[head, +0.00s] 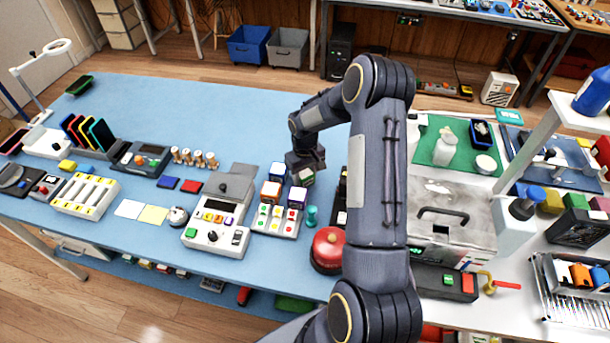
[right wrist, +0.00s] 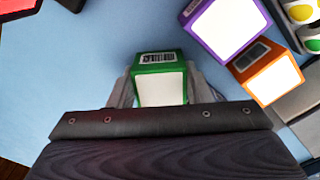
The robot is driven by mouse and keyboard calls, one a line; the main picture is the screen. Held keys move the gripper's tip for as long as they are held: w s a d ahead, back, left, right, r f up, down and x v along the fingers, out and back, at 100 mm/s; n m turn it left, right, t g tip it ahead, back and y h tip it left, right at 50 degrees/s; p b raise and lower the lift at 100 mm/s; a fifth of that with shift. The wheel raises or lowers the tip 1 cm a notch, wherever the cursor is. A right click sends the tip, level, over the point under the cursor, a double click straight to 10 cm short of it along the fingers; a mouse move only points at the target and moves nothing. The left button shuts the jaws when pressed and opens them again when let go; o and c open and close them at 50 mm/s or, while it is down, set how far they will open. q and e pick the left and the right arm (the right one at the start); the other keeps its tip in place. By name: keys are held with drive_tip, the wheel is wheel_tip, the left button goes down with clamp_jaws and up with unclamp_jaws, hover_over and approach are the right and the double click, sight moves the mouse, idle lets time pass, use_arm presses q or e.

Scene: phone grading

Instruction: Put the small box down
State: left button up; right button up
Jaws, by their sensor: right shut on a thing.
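The small box (right wrist: 160,80) is green with a white face and a barcode label on one side. My right gripper (head: 304,168) is shut on it, with a finger on either side of the box in the right wrist view. In the head view the box (head: 303,179) shows only partly below the gripper, over the blue table mat (head: 240,110). I cannot tell whether its underside touches the mat. My left gripper is not in view.
A purple box (right wrist: 222,28) and an orange box (right wrist: 268,72) stand close by, left of my right gripper in the head view. A panel with coloured buttons (head: 277,219) and a red round button (head: 327,250) are nearer. The mat behind is clear.

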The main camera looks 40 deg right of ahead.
drive_tip(key=shift+f, duration=0.3)
drive_tip(key=o, duration=1)
drive_tip(key=shift+r, duration=0.15)
